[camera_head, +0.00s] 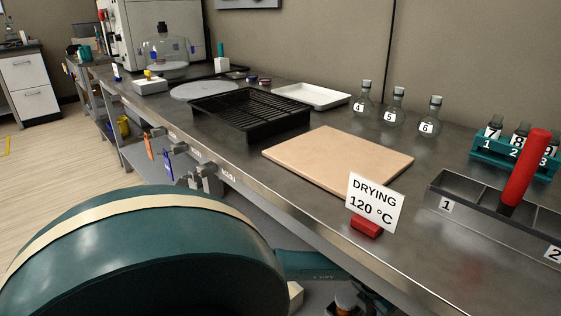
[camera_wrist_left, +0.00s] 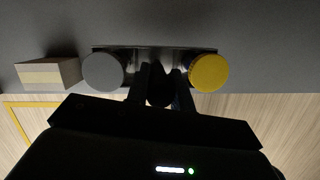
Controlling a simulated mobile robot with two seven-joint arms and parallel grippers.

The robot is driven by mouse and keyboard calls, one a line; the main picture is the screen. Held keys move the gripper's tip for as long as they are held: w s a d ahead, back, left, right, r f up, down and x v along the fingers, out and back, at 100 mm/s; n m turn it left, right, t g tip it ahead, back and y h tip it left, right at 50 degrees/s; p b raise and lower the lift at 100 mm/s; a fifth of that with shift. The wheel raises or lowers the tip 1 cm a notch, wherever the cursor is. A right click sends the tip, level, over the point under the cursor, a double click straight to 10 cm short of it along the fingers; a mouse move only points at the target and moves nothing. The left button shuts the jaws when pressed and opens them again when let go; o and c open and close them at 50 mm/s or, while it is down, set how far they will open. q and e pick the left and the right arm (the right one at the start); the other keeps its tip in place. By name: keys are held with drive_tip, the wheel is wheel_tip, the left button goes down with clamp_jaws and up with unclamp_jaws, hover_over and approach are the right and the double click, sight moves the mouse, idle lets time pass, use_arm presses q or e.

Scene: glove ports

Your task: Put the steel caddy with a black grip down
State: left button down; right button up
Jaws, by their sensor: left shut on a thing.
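In the left wrist view my left gripper (camera_wrist_left: 160,85) is shut on the black grip (camera_wrist_left: 159,92) of the caddy. The caddy's dark steel body (camera_wrist_left: 145,53) shows behind the fingers as a narrow band. A round grey top (camera_wrist_left: 103,71) sits on one side of the grip and a round yellow top (camera_wrist_left: 208,73) on the other. The caddy's underside is hidden, so I cannot tell whether it touches anything. In the head view I cannot make out the caddy; my large teal arm link covers the lower left. My right gripper is not in view.
On the steel bench (camera_head: 440,265) stand a black rack tray (camera_head: 240,128), a tan board (camera_head: 338,158), a white tray (camera_head: 312,95), a "DRYING 120 °C" sign (camera_head: 374,202) and a numbered steel holder (camera_head: 478,212) with a red cylinder (camera_head: 524,172). Several stoppered flasks (camera_head: 397,110) stand behind.

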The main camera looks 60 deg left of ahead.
use_arm(q)
drive_tip(key=shift+w, duration=0.35)
wheel_tip(320, 180, down, 6)
drive_tip(key=b, duration=0.2)
drive_tip(key=shift+s+f+b, duration=0.1)
drive_tip(key=shift+b, duration=0.25)
wheel_tip(320, 180, down, 4)
drive_tip(key=shift+r+b, duration=0.2)
drive_tip(key=shift+b, duration=0.65)
drive_tip(key=shift+f, duration=0.25)
drive_tip(key=c, duration=1.2)
unclamp_jaws()
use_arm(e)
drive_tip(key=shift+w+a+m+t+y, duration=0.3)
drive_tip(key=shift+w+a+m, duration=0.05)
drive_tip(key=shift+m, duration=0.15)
